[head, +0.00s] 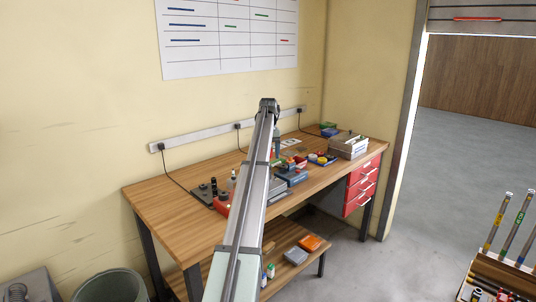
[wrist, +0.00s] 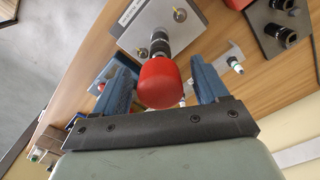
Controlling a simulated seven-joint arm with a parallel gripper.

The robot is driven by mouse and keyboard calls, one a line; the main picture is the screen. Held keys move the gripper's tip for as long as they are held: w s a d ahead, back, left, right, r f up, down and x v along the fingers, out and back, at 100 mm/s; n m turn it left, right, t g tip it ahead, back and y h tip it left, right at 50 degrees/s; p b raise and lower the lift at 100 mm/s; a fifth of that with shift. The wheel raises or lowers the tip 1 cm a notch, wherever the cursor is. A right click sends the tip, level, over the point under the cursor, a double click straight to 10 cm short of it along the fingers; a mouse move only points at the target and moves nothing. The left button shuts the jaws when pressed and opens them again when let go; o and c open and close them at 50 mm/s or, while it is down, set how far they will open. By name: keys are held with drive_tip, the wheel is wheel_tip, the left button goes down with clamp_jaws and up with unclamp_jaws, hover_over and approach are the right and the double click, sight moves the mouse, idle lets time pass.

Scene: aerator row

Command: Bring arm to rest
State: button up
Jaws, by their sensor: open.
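My gripper (wrist: 160,72) shows in the wrist view with its two blue fingers spread apart. A red rounded cap or knob (wrist: 160,84) on a dark ribbed shaft (wrist: 159,44) lies between the fingers in the picture, with visible gaps on both sides. The shaft leads toward a grey plate (wrist: 188,40) with brass fittings on the bench. In the head view my arm reaches over the wooden workbench (head: 165,207), and its links hide the gripper there.
A dark plate with black cylinders (wrist: 283,30) lies at upper right in the wrist view. In the head view, a box (head: 349,147) and small trays (head: 322,159) crowd the bench's right end. Red drawers (head: 362,187) sit below. The bench's left end is clear.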

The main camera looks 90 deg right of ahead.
drive_tip(key=shift+m, duration=1.7)
drive_tip(key=shift+a+r, duration=0.1)
drive_tip(key=shift+r, duration=0.1)
clamp_jaws()
drive_tip(key=n, duration=0.3)
drive_tip(key=shift+n, duration=0.3)
drive_tip(key=n, duration=0.4)
